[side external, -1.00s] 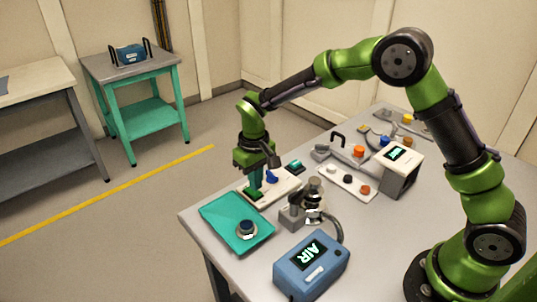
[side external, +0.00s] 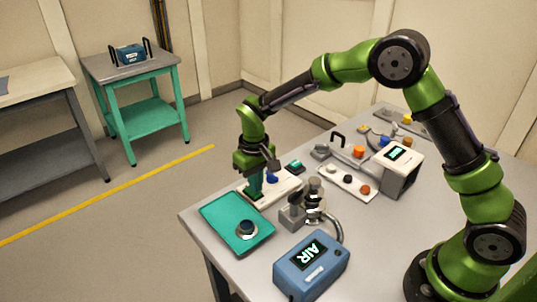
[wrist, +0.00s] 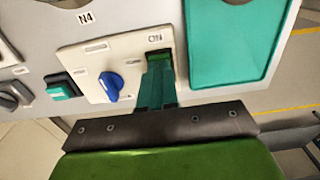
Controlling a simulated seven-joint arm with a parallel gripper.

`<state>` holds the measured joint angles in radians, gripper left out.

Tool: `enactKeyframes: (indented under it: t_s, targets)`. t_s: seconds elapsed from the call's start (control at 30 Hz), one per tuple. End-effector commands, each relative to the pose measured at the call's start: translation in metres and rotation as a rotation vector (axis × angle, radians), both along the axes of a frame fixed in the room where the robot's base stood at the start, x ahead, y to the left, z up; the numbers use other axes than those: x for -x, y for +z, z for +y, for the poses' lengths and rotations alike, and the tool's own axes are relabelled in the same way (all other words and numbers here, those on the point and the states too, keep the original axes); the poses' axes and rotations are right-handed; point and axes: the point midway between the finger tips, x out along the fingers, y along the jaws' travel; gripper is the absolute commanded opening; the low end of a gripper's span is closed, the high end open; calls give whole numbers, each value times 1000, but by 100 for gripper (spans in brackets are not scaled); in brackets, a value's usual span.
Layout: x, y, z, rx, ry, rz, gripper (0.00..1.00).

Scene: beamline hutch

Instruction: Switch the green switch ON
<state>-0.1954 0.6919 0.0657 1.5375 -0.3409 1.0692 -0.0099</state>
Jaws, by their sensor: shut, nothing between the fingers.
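The green switch (wrist: 159,57) is set in a white panel (wrist: 125,60) with an ON label above it in the wrist view. A blue knob (wrist: 110,86) sits beside it on the same panel. My gripper (wrist: 158,72) is shut and empty, its teal fingers pointing at the switch, with the tips at its near edge. In the side view my gripper (side external: 256,190) points down over the end of the panel (side external: 284,188) and partly hides the switch. I cannot tell whether the tips touch the switch.
A teal tray (side external: 222,216) with a round knob-like part (side external: 246,230) lies beside the panel. A metal fixture (side external: 293,214) and a blue AIR box (side external: 311,266) stand nearer the camera. A teal-topped button (side external: 295,166) is behind the panel.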

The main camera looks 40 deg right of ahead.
Motion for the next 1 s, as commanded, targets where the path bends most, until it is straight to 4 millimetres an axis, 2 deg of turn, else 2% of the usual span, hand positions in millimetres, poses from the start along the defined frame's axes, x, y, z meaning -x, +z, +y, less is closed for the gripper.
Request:
enactKeyframes:
  t_s: [0.67,0.83,1.0]
  targets:
    - [0,-11,0,0,-1,0,0]
    - [0,-5,0,0,0,-1,0]
    - [0,9,0,0,0,-2,0]
